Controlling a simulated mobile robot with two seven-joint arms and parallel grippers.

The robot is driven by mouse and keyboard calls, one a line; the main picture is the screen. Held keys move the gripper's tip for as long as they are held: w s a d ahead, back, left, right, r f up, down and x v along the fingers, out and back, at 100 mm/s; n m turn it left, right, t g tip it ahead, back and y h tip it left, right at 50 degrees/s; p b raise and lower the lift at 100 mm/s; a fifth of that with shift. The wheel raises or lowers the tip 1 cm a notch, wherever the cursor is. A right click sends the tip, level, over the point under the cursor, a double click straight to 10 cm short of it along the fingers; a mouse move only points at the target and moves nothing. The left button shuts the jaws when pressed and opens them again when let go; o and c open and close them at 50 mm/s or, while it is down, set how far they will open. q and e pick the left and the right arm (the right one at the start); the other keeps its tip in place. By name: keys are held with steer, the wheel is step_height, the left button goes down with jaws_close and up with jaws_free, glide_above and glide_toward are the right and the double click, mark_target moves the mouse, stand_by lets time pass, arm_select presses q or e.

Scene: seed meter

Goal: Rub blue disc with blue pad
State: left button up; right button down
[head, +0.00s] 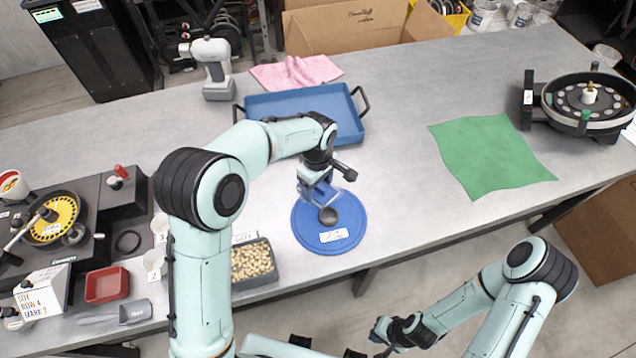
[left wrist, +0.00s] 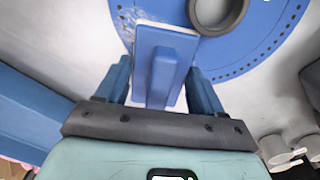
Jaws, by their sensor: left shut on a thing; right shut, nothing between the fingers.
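The blue disc (head: 347,205) lies flat on the grey table near its front edge, with a white label at its front. In the left wrist view the disc (left wrist: 262,38) shows a row of small holes near its rim and a pale patch at its left. My left gripper (head: 317,190) is over the back part of the disc, shut on the upright handle of the blue pad (left wrist: 148,42). The pad overlaps the disc's edge in the left wrist view; I cannot tell whether they touch. My right gripper (head: 380,330) is shut and empty, in front of the table.
A dark ring (head: 328,216) sits at the disc's middle, close to the pad. A blue tray (head: 290,104) stands behind, a grey seed tray (head: 254,283) to the left. A green cloth (head: 490,155) lies to the right, with clear table between it and the disc.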

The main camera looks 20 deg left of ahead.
mark_target(290, 199)
arm_select(q)
steer(key=shift+s+a+r+b, duration=0.15)
steer(key=shift+s+a, duration=0.15)
steer(key=shift+a, duration=0.25)
steer(key=shift+s+a+f+b, duration=0.15)
steer(key=shift+s+a, duration=0.2)
steer(key=shift+a, duration=0.2)
steer(key=shift+s+a+r+b, duration=0.15)
steer(key=shift+s+a, duration=0.15)
steer(key=shift+a, duration=0.25)
steer(key=shift+s+a+f+b, duration=0.2)
steer(key=shift+s+a+b, duration=0.15)
steer(key=shift+a, duration=0.4)
steer(key=shift+s+a, duration=0.55)
steer(key=shift+a, duration=0.35)
steer(key=shift+s+a+b, duration=0.2)
steer(key=shift+s+a, duration=0.15)
steer(key=shift+a, duration=0.25)
steer(key=shift+s+a+b, duration=0.25)
steer(key=shift+s+a, duration=0.05)
steer(key=shift+a, duration=0.35)
steer(key=shift+s+a+b, duration=0.2)
steer(key=shift+s+a, duration=0.15)
steer(key=shift+a, duration=0.25)
arm_select(e)
steer(key=s+f, duration=0.1)
steer(key=f, duration=0.1)
steer(key=s+f, duration=0.1)
steer(key=f, duration=0.1)
steer(key=shift+s, duration=0.4)
